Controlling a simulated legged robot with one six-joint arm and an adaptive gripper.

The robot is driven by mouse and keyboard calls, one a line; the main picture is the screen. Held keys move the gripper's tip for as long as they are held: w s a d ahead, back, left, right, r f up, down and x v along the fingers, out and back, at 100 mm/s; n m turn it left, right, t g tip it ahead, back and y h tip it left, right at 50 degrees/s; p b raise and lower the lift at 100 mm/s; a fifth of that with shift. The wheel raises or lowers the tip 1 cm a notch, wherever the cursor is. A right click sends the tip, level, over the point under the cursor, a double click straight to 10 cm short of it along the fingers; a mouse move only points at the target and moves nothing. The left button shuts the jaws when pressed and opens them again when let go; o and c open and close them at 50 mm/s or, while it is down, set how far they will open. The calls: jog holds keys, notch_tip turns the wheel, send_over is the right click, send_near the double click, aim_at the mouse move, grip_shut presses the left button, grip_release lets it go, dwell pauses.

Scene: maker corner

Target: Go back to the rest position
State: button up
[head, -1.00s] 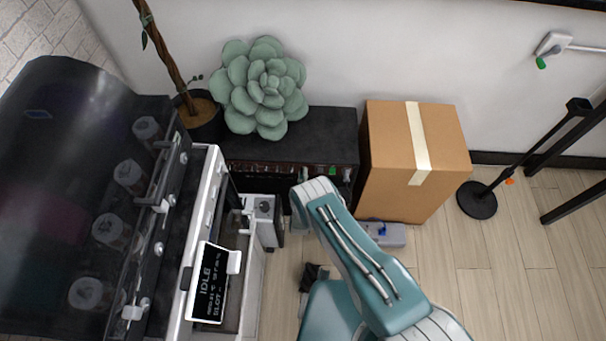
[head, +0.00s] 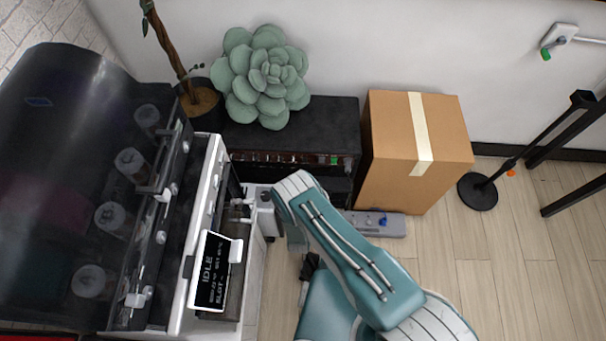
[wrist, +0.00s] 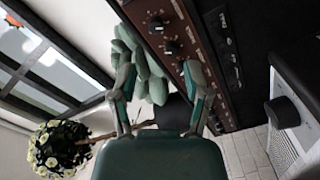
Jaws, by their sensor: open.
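My gripper (wrist: 159,80) is open in the wrist view, its two teal fingers apart with nothing between them. Beyond the fingers are the pale green leaves of the succulent plant (wrist: 153,85) and a dark panel with knobs (wrist: 160,47). In the head view my teal arm reaches up from the bottom, its bent upper end beside the white 3D printer-like machine (head: 212,160).
A cardboard box (head: 445,135) stands right of the black cabinet (head: 330,115), which has the large succulent (head: 262,75) on it. A grey power strip-like object (head: 388,226) lies before the box. Wooden floor (head: 490,260) is open at lower right.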

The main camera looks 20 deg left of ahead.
jog(key=v, duration=0.2)
jog(key=shift+s, duration=0.35)
